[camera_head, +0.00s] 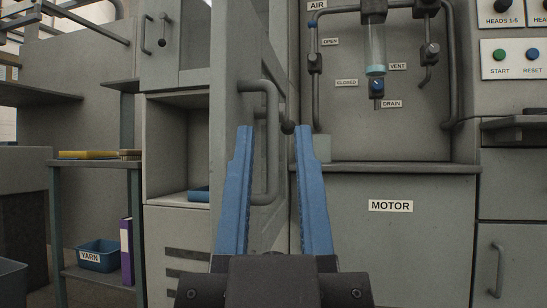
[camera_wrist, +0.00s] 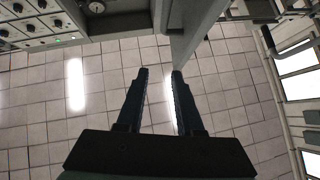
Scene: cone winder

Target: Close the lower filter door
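The lower filter door (camera_head: 229,85) is a grey panel standing swung open, seen at a steep angle in the head view. Its grey bar handle (camera_head: 272,115) faces right. My gripper (camera_head: 273,130) has two blue fingers spread apart and nothing visibly held. In the head view the handle shows between the fingertips; I cannot tell whether it lies between them in depth. In the wrist view my gripper (camera_wrist: 160,72) is open over the tiled floor, with a grey panel edge (camera_wrist: 186,45) close to the right fingertip. The handle cannot be made out there.
An open compartment (camera_head: 168,145) with a blue item (camera_head: 198,194) is left of the door. A closed cabinet door (camera_head: 160,45) is above it. The motor panel (camera_head: 390,250) and air unit (camera_head: 376,60) stand to the right. A shelf (camera_head: 100,163) with a yarn bin (camera_head: 98,255) is at left.

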